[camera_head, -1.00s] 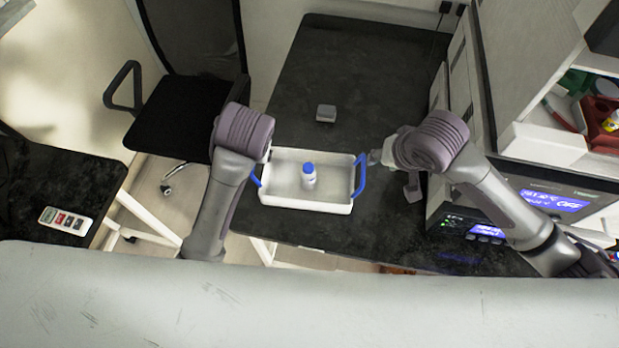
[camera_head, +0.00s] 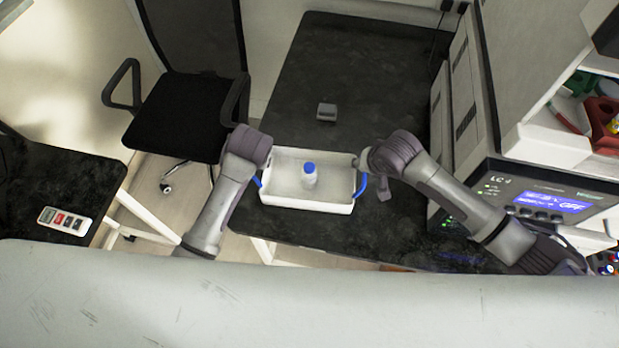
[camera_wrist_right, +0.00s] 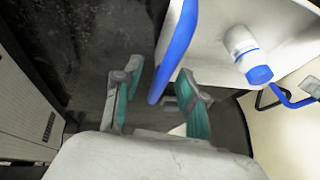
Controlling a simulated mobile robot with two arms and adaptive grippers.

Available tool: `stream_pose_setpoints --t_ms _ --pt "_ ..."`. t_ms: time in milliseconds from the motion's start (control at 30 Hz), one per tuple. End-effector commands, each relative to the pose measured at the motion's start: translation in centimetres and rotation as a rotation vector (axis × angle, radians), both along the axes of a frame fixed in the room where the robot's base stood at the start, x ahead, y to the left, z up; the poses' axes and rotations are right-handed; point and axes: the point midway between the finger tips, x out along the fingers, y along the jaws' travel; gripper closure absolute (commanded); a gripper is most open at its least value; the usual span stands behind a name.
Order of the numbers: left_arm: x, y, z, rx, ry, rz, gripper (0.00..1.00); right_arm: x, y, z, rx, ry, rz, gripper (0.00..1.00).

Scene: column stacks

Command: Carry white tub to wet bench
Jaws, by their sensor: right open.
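The white tub (camera_head: 283,199) stands on the dark bench, with blue handles at its left and right ends and a white bottle with a blue cap (camera_head: 310,176) upright inside. My right gripper (camera_head: 372,174) is at the tub's right handle (camera_head: 360,187). In the right wrist view its teal-padded fingers (camera_wrist_right: 160,75) are apart, with the blue handle (camera_wrist_right: 178,52) between them or just beyond. My left gripper (camera_head: 262,168) is at the left handle (camera_head: 257,181). Its fingers are mostly hidden by my wrist, so its opening does not show.
The dark bench (camera_head: 340,80) is clear behind the tub, except for a small grey object (camera_head: 326,111). An instrument with a lit display (camera_head: 548,202) stands at the right. A black chair (camera_head: 180,115) is at the left, beside another dark table with a small keypad-like device (camera_head: 64,220).

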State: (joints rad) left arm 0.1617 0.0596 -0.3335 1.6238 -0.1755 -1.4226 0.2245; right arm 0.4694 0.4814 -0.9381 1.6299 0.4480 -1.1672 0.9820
Motion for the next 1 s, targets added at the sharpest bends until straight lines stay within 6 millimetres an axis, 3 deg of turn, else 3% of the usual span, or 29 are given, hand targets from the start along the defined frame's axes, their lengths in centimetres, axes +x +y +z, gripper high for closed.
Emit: stream_pose_setpoints --t_ms 267,533,1000 --pt "0.04 0.04 -0.1 0.0 0.0 0.0 0.59 0.06 0.04 -0.07 0.0 -0.001 0.001 0.59" --pt "0.03 0.03 -0.08 0.0 0.0 0.0 1.0 0.04 0.02 -0.06 0.001 0.0 0.0 1.0" --pt "0.07 0.01 0.05 0.0 -0.001 0.0 1.0 0.06 0.03 0.08 0.001 -0.001 0.0 1.0"
